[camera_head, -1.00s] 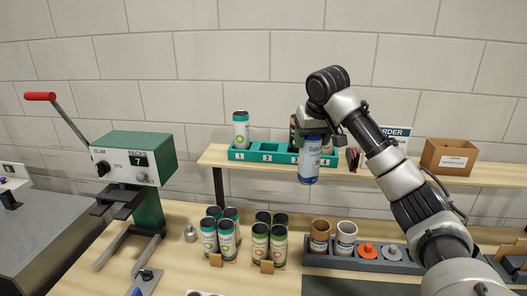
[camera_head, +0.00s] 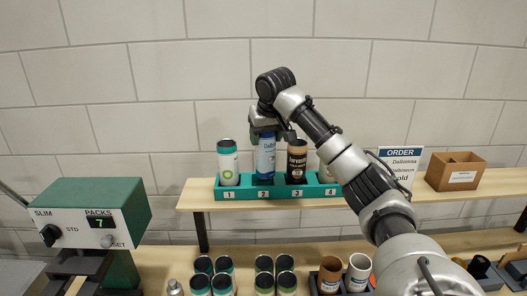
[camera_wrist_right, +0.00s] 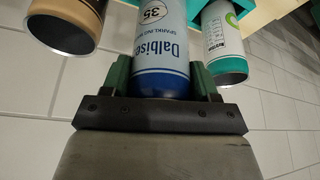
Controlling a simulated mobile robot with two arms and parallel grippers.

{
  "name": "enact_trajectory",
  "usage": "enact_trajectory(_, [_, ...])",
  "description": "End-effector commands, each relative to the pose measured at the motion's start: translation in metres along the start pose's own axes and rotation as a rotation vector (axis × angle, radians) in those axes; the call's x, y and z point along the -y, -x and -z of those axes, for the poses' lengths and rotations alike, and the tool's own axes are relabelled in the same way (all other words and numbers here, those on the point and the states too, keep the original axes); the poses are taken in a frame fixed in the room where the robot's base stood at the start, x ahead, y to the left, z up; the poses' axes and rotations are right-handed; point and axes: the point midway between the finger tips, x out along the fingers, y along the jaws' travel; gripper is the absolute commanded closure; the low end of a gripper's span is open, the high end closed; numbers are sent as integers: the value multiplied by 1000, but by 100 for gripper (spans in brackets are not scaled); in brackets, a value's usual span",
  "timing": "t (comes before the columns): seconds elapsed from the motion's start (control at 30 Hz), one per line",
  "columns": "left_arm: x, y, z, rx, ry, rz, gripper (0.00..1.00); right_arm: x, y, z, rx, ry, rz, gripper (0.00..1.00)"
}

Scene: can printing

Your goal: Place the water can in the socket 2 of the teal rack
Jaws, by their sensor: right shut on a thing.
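The blue and white water can (camera_head: 266,158) is upright at socket 2 of the teal rack (camera_head: 246,192). Its lower end meets the rack behind the front wall; I cannot tell whether it rests on the socket floor. My right gripper (camera_head: 265,131) is shut around the can's upper part. In the right wrist view the can (camera_wrist_right: 160,45) lies between the green finger pads of the gripper (camera_wrist_right: 160,88). My left gripper is not in view.
A white and teal can (camera_head: 228,163) stands in socket 1 and a black and tan can (camera_head: 297,160) in socket 3. A pale can, partly hidden by my arm, is at socket 4. An order sign (camera_head: 402,166) and cardboard box (camera_head: 455,172) stand right on the shelf (camera_head: 196,196).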

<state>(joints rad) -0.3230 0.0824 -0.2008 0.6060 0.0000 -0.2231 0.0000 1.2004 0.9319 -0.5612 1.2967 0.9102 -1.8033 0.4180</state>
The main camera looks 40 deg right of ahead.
Motion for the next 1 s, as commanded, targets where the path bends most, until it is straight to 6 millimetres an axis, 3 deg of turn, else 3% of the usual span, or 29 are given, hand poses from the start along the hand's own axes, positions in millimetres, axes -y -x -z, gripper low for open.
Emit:
enact_trajectory(0.13, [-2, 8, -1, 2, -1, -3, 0, 0, -16, -7, 5, 3, -2, 73])
enact_trajectory(0.4, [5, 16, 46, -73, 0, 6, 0, 0, -41, -17, 0, 2, 0, 73])
enact_trajectory(0.53, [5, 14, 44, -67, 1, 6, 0, 1, -42, -17, 0, 2, 1, 73])
enact_trajectory(0.67, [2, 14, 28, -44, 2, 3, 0, 1, -43, -18, 1, 2, 1, 73])
enact_trajectory(0.7, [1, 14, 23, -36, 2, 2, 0, 1, -43, -18, 0, 2, 1, 37])
enact_trajectory(0.87, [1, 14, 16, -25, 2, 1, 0, 1, -42, -18, 0, 2, 1, 15])
enact_trajectory(1.0, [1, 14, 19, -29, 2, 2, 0, 1, -42, -18, 0, 2, 1, 15])
